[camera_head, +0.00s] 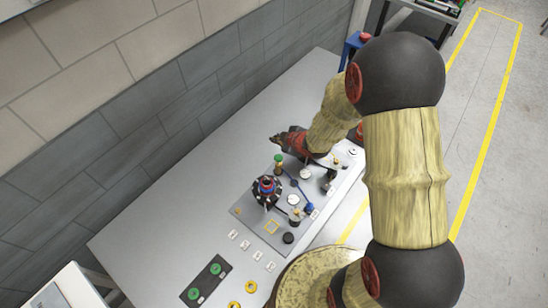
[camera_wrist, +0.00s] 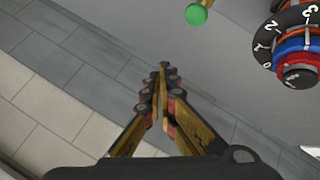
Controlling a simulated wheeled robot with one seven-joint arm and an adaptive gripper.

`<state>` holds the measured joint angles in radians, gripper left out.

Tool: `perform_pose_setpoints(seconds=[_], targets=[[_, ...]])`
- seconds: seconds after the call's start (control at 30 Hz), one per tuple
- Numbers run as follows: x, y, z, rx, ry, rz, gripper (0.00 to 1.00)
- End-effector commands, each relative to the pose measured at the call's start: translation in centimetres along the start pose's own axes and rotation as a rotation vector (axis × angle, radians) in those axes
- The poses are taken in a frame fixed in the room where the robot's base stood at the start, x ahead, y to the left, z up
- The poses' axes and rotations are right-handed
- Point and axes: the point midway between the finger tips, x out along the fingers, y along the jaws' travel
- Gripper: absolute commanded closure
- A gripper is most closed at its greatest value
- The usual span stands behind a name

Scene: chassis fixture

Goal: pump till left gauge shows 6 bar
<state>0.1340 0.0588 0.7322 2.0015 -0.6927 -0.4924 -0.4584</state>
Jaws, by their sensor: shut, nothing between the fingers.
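My gripper (camera_head: 275,138) is shut and empty, held above the back part of the bench in the head view. In the wrist view its closed fingertips (camera_wrist: 163,68) point past the bench top, touching nothing that I can see. Small white round faces, which look like gauges, sit on the grey panel: one (camera_head: 305,173) farther back and one (camera_head: 293,199) nearer. Their readings are too small to make out. A dark bar with blue ends (camera_head: 295,187) lies between them; I cannot tell if it is the pump handle.
A numbered black ring with red and blue parts (camera_wrist: 290,45) stands on the panel, also in the head view (camera_head: 267,186). A green-topped post (camera_head: 278,159) stands near my gripper; its green ball (camera_wrist: 196,14) shows above the fingertips.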

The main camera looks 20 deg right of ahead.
Motion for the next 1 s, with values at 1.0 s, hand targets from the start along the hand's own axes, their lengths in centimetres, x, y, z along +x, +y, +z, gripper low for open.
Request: perform_pose_setpoints(seconds=[1.0], targets=[[3.8,-2.6,2.6,-0.016,0.007,0.005,1.0]])
